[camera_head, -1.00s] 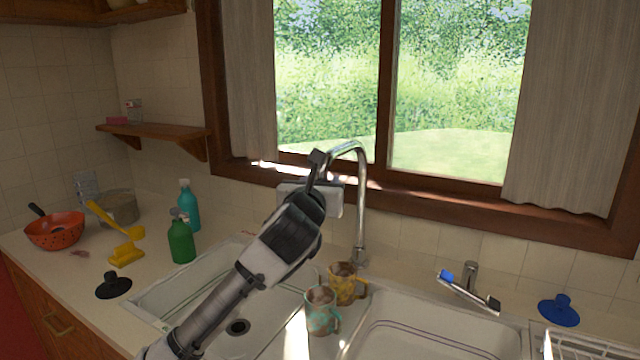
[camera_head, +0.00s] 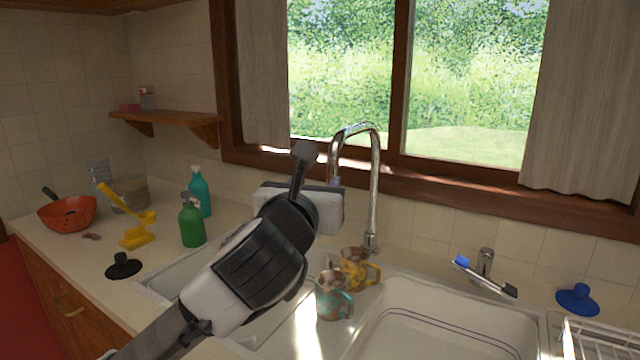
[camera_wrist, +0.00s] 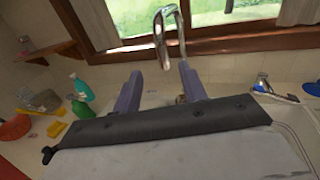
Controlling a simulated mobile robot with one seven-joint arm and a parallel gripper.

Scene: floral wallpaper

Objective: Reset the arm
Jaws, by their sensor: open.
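My gripper (camera_wrist: 162,90) shows in the wrist view with its two purple-grey fingers wide apart. It is open, and nothing is between the fingers. The faucet (camera_wrist: 165,35) rises beyond them. In the head view my arm reaches up from the bottom over the left sink, and the white gripper body is in front of the faucet (camera_head: 374,190). The fingertips are hidden there. I cannot tell how far the gripper is from the faucet.
A teal mug (camera_head: 333,297) and a yellow mug (camera_head: 354,268) stand between the sinks. Green (camera_head: 192,222) and teal (camera_head: 200,193) bottles, a red colander (camera_head: 68,214) and a yellow tool (camera_head: 136,236) are on the left counter. A dish rack (camera_head: 600,340) stands at right.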

